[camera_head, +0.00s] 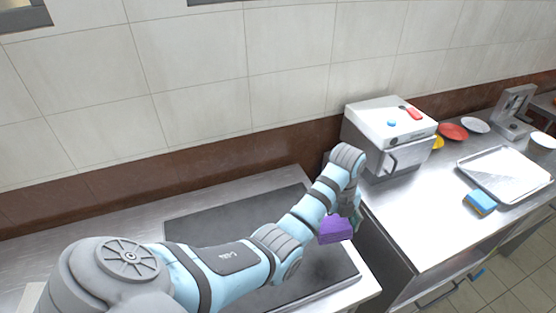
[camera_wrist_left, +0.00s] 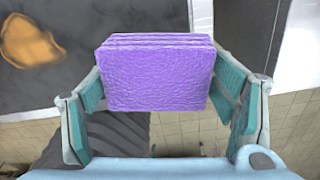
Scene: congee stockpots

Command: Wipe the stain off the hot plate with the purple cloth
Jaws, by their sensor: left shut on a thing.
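The purple cloth (camera_head: 336,229) is a folded block held in my left gripper (camera_head: 345,218), above the right end of the dark hot plate (camera_head: 200,226). In the left wrist view the cloth (camera_wrist_left: 158,75) sits between the two teal-padded fingers of my left gripper (camera_wrist_left: 160,108), which is shut on it. An orange-brown stain (camera_wrist_left: 28,42) lies on the dark hot plate (camera_wrist_left: 70,90), to the left of the cloth in that view. The stain does not show in the head view, where my arm covers part of the plate. My right gripper is not in view.
A steel counter (camera_head: 400,225) stands to the right, across a gap from the hot plate. It carries a boxy steel machine (camera_head: 390,135), a metal tray (camera_head: 508,172), a blue and yellow sponge (camera_head: 480,202) and several small dishes. A tiled wall (camera_head: 200,70) runs behind.

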